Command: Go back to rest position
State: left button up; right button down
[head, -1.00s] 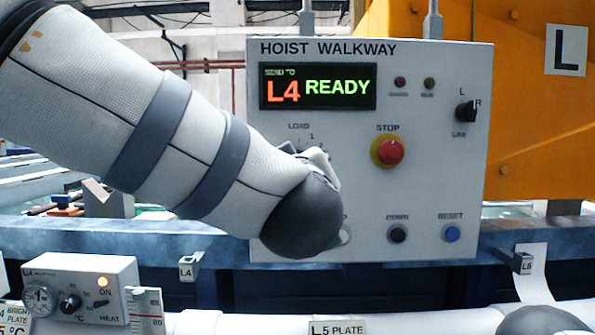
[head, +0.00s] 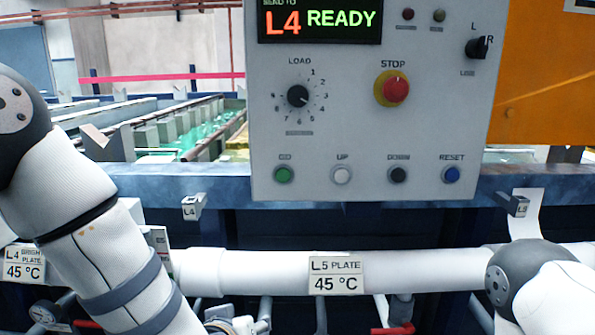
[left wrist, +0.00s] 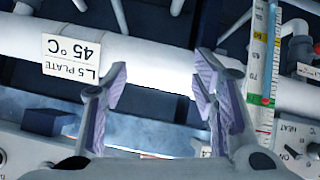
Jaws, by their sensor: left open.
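The grey control panel (head: 330,120) fills the upper middle of the head view. Its display (head: 320,20) reads "L4 READY". Below are a load dial (head: 298,96), a red stop button (head: 396,90) and a row of buttons in green, white, black and blue. My left arm (head: 95,225) hangs down at the left, clear of the panel. My left gripper (left wrist: 158,85) is open and empty in the left wrist view, fingers spread in front of a white pipe. My right arm (head: 545,285) shows at the bottom right corner; its gripper is out of view.
A white pipe (head: 420,271) with an "L5 PLATE 45 °C" label (head: 336,275) runs below the blue rail (head: 140,185). A thermometer scale (left wrist: 263,75) and a heat box (left wrist: 298,140) stand close to the left gripper's right side. Tanks lie behind at left.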

pick_arm(q)
jog(key=s+a+f+m+g, duration=0.1)
jog(key=s+a+f+g, duration=0.25)
jog(key=s+f, duration=0.55)
jog(key=s+a+f+g, duration=0.35)
jog(key=s+f, duration=0.45)
jog(key=s, duration=0.3)
jog(key=s+a+f+g, duration=0.1)
jog(key=s+a+g, duration=0.1)
jog(key=s, duration=0.6)
jog(key=s+a+f+g, duration=0.1)
jog(key=s+a, duration=0.3)
jog(key=s, duration=0.4)
jog(key=shift+f+m+g+y, duration=0.35)
jog(key=shift+m+g+y, duration=0.05)
jog(key=shift+g, duration=0.4)
grip_shut()
